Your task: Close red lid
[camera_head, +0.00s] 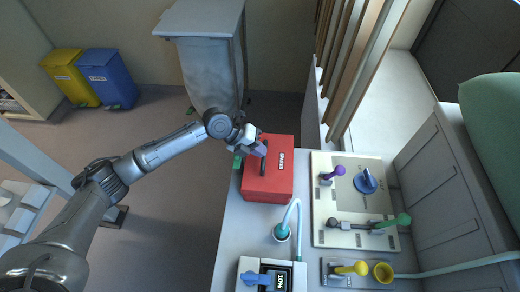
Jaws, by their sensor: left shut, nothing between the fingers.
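The red box (278,180) stands on the grey counter near its far left edge. Its red lid (284,152) bears white lettering and a dark handle, and looks down on the box. My left gripper (262,150) is at the left part of the lid, by the handle. Its fingers are shut with nothing between them; whether they touch the lid I cannot tell. A small green piece shows at the box's left side, partly under the gripper. My right gripper is not in view.
To the right, a cream panel (345,215) carries a purple knob, a blue valve and a green-ended lever. Blue and yellow bins stand far left.

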